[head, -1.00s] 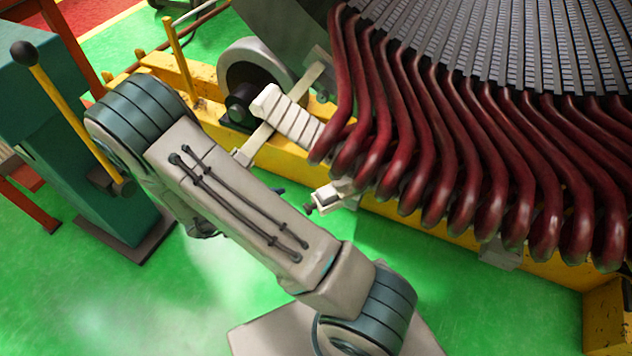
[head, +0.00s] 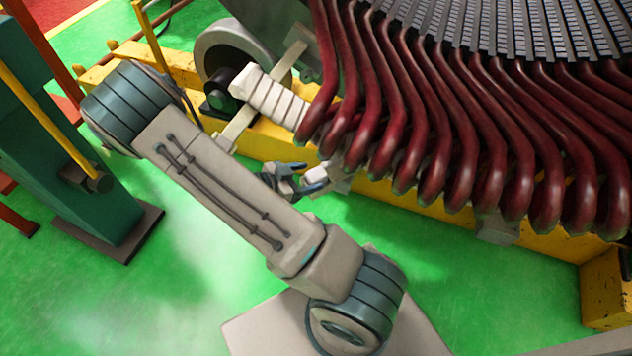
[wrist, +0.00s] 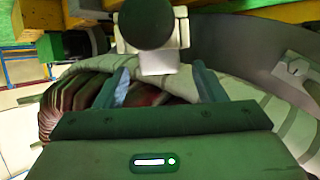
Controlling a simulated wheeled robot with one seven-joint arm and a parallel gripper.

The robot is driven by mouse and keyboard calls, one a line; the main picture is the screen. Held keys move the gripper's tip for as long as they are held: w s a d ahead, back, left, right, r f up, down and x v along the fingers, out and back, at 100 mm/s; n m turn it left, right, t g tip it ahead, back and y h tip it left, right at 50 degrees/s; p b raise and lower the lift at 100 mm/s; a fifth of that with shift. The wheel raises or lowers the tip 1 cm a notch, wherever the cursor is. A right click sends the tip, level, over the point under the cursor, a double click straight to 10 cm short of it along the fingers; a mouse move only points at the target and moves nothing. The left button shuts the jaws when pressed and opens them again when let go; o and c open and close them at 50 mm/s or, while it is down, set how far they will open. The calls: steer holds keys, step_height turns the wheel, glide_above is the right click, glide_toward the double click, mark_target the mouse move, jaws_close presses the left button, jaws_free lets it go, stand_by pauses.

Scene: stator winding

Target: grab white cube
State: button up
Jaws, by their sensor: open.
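The white cube (head: 316,174) is a small pale block below the red coils in the head view. My gripper (head: 309,177) is beside it, with its blue-grey fingers apart and pointing toward it. In the wrist view the pale block (wrist: 158,62) sits centred at the mouth of my open gripper (wrist: 161,70), with one finger on each side and gaps showing. I cannot tell how far the fingers reach past it. A dark round knob (wrist: 146,24) is on the block's far side in the wrist view. My arm hides part of the gripper in the head view.
Red stator coils (head: 468,150) hang close above and right of the cube. A white ribbed bar (head: 275,103) and a grey wheel (head: 232,50) stand behind. A yellow beam (head: 430,195) runs behind the cube. Green floor (head: 480,290) is clear at the lower right.

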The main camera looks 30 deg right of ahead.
steer(key=shift+x, duration=1.05)
steer(key=shift+c, duration=0.3)
steer(key=c, duration=1)
steer(key=shift+r, duration=0.1)
steer(key=shift+c, duration=0.2)
